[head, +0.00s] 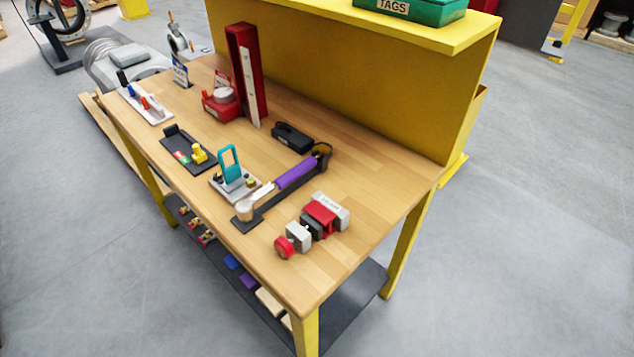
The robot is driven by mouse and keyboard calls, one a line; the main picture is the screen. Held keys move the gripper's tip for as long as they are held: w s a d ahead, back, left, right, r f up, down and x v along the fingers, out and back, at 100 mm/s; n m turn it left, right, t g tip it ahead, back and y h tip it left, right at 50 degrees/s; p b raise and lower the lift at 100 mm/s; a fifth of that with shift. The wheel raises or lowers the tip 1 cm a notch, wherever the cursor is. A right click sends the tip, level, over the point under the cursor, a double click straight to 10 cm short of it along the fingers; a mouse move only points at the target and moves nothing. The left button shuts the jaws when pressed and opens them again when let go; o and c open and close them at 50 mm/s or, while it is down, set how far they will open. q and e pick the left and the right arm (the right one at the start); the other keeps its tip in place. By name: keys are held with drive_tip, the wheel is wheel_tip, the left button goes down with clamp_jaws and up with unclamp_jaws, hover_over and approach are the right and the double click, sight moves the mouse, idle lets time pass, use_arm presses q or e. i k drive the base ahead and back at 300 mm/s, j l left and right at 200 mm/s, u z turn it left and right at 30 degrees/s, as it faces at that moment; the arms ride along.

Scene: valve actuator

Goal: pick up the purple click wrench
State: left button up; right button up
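The purple click wrench (296,173) lies on the wooden workbench (375,189), toward its right half. Its purple grip points to the back right, and its silver shaft and head point to the front left. It appears to rest on a long dark holder (281,198), with a dark end piece by the grip. Neither of my grippers is in view.
A white fixture with a teal handle (229,161) stands close left of the wrench. A red and grey block assembly (318,219) sits in front right. A black case (292,138) lies behind. A yellow back panel (340,85) closes the far side. The right bench end is clear.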

sight(244, 209)
drive_tip(key=i+j+z, duration=0.1)
drive_tip(key=j+z, duration=1)
drive_tip(key=i+l, duration=0.05)
drive_tip(key=l, duration=0.05)
